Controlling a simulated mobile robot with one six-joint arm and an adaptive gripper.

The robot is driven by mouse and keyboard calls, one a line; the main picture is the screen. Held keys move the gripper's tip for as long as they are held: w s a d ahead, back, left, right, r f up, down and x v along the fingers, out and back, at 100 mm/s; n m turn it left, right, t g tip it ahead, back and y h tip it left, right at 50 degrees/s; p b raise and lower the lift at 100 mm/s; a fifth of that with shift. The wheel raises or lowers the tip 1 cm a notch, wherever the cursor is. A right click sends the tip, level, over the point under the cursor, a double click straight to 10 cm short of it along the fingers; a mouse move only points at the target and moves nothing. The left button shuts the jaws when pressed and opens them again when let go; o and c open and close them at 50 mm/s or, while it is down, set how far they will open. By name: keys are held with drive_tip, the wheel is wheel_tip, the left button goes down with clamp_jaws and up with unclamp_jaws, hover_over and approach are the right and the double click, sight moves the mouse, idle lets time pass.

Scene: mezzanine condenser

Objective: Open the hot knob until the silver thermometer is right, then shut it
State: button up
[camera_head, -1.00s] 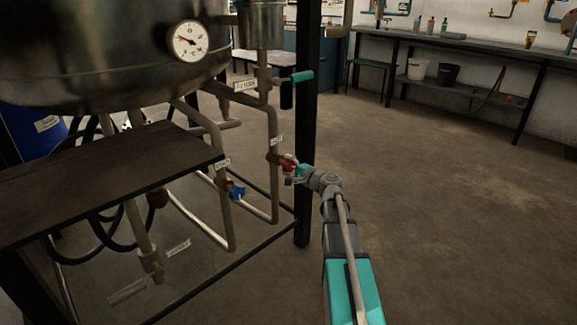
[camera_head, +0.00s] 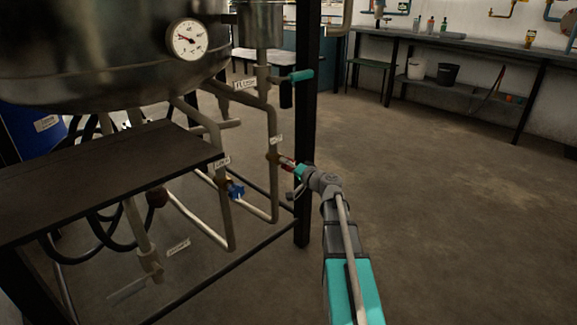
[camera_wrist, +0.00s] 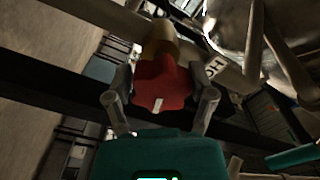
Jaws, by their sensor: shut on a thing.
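The hot knob is a red star-shaped handle (camera_wrist: 160,84) with a pale mark on its rim, on a brass valve. In the head view the red knob (camera_head: 286,162) is partly hidden by my gripper (camera_head: 294,166). In the wrist view my gripper (camera_wrist: 160,104) has a finger on each side of the red knob and is shut on it. The thermometer is a round white dial (camera_head: 187,40) with a silver rim on the large metal vessel. Its red needle points to the upper left; the numbers are too small to read.
A blue knob (camera_head: 236,191) sits on the pipe at the lower left of the red one. A dark shelf (camera_head: 110,175) stands at left. Floor to the right is clear.

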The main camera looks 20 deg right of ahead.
drive_tip(key=shift+w+d, duration=0.1)
idle(0.3)
drive_tip(key=o, duration=1.1)
drive_tip(key=shift+c, duration=0.2)
drive_tip(key=v, duration=1.2)
